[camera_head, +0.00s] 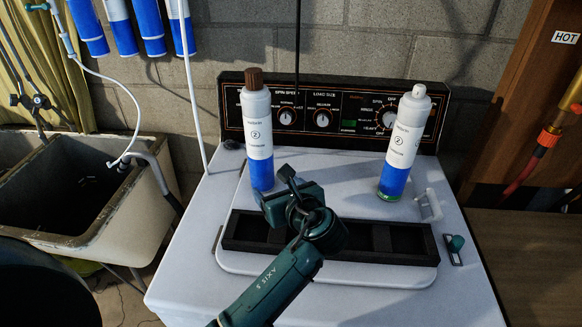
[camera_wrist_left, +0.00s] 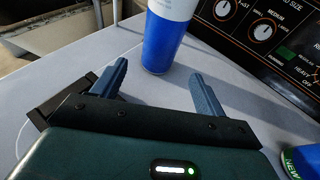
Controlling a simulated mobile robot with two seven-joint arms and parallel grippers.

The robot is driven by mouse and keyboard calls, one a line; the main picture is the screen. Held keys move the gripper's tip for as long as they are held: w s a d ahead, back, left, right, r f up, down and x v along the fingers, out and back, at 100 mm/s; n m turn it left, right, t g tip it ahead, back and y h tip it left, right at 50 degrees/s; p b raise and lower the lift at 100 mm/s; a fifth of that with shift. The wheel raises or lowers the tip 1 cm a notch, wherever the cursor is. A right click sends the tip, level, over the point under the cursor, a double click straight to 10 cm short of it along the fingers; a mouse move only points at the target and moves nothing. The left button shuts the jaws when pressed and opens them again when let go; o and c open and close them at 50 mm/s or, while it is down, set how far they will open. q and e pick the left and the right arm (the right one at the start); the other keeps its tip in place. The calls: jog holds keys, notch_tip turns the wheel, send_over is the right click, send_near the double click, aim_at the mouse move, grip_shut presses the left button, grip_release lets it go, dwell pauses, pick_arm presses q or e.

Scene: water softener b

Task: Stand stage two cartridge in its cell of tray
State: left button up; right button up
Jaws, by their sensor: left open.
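A white and blue cartridge with a brown cap and a "2" label (camera_head: 258,140) stands upright on the washer top behind the tray; its lower part also shows in the left wrist view (camera_wrist_left: 170,38). A second cartridge with a white cap, a "2" label and a green band at its base (camera_head: 404,145) stands upright to the right; its green "NEW" band shows in the left wrist view (camera_wrist_left: 300,160). The black tray (camera_head: 400,259) has several cells and no cartridge visible in it. My left gripper (camera_head: 282,190) is open and empty, its fingers (camera_wrist_left: 158,80) pointing toward the brown-capped cartridge.
The washer's control panel (camera_head: 350,112) stands close behind both cartridges. A small white bracket (camera_head: 429,205) and a green-knobbed piece (camera_head: 455,244) lie to the right. A sink (camera_head: 90,190) is at left. Blue and white cylinders (camera_head: 148,25) hang at upper left.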

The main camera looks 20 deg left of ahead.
aim_at(265, 152)
pick_arm(q)
jog(key=shift+w+a+f, duration=0.1)
jog(key=shift+w+a, duration=0.2)
jog(key=x, duration=0.7)
jog(key=shift+w+a+f, duration=0.1)
jog(key=shift+a, duration=0.15)
jog(key=shift+c, duration=0.4)
jog(key=c, duration=0.9)
jog(key=shift+r, duration=3.9)
